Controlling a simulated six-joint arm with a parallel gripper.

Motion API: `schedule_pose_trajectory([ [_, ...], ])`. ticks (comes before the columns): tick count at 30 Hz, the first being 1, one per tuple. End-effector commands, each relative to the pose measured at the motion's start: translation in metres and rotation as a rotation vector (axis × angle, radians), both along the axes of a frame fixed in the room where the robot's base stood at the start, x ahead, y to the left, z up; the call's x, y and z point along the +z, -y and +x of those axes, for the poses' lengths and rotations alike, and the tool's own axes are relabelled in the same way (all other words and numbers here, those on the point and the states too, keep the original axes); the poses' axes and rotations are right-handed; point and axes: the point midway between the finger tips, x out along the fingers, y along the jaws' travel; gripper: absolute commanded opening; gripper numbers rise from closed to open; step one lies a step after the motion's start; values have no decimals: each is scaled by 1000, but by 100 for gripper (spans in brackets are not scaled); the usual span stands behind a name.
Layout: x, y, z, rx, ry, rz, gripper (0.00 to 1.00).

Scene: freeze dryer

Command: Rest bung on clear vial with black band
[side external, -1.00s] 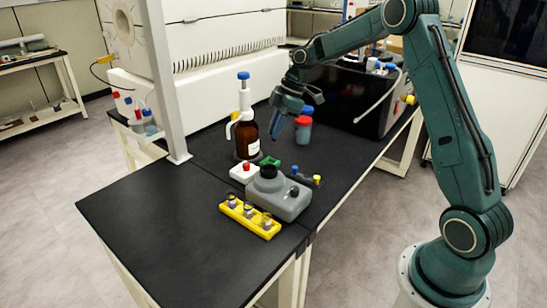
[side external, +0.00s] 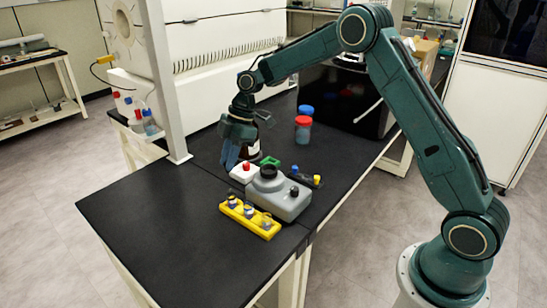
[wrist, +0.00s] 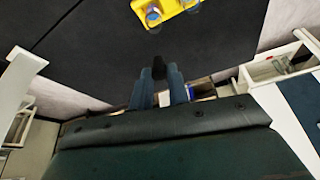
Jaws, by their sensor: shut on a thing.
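My gripper (side external: 229,160) is above the black bench, behind and left of the yellow vial rack (side external: 234,217). In the wrist view, its two blue fingers (wrist: 160,92) are shut on a small dark bung (wrist: 158,70), which shows between the tips. The rack holds small clear vials (side external: 267,221) standing upright, and it also shows at the top edge of the wrist view (wrist: 176,7) with two vials (wrist: 153,17). The bung is apart from the vials. The bands are too small to tell which vial has the black one.
A grey mixer (side external: 284,203) with a black top stands right behind the rack, beside a white block with a red knob (side external: 245,171). A red-capped jar (side external: 303,129) stands farther back. The bench's left front is clear.

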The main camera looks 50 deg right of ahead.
Motion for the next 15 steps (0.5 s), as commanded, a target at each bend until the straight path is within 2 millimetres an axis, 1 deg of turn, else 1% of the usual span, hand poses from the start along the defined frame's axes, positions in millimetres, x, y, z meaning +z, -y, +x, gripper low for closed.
schedule_pose_trajectory([
  [8, -11, 0, 0, 0, -2, 1, 4],
  [15, -27, 0, -1, -1, -3, 1, 4],
])
